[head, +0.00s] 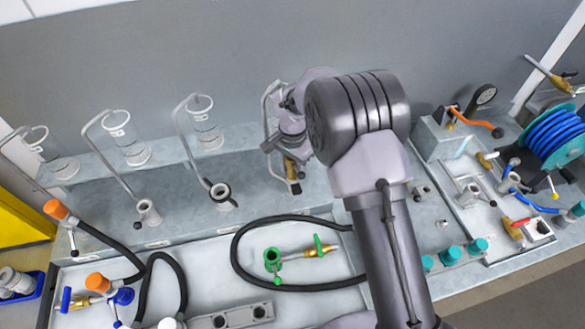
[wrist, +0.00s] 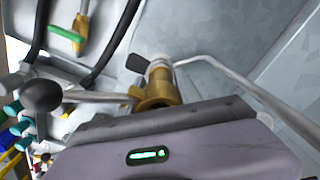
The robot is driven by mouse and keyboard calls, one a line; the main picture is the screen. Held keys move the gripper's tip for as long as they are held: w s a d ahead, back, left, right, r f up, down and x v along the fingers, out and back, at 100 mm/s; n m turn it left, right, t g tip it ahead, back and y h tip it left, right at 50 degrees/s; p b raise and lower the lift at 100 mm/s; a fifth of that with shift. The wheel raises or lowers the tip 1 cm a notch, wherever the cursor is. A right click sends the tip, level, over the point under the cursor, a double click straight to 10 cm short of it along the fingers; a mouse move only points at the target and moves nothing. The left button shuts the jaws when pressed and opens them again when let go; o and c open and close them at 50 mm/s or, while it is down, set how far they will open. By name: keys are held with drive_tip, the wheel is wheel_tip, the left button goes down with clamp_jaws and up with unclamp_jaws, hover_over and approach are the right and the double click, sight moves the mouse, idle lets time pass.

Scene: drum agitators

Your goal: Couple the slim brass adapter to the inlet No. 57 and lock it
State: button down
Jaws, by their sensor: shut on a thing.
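In the wrist view the brass adapter (wrist: 158,92) shows just beyond my gripper's edge. Its far end meets or lines up with a light grey inlet fitting (wrist: 158,63) that carries a black tab. I cannot tell if they are fully seated or locked. A lever with a black ball knob (wrist: 42,95) sticks out left of the adapter. No number 57 is legible.
Two other grey inlets (head: 148,212) (head: 221,195) stand to the left. A green-handled brass fitting (head: 315,251) lies on the bench inside a black hose loop (head: 238,245). A blue hose reel (head: 562,133) and a gauge box (head: 450,135) stand at the right.

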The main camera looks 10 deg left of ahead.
drive_tip(key=shift+s+f, duration=0.1)
drive_tip(key=shift+f, duration=0.05)
drive_tip(key=c, duration=0.7)
unclamp_jaws()
drive_tip(key=shift+c, duration=0.2)
wheel_tip(320, 180, up, 17)
drive_tip(key=p, duration=1)
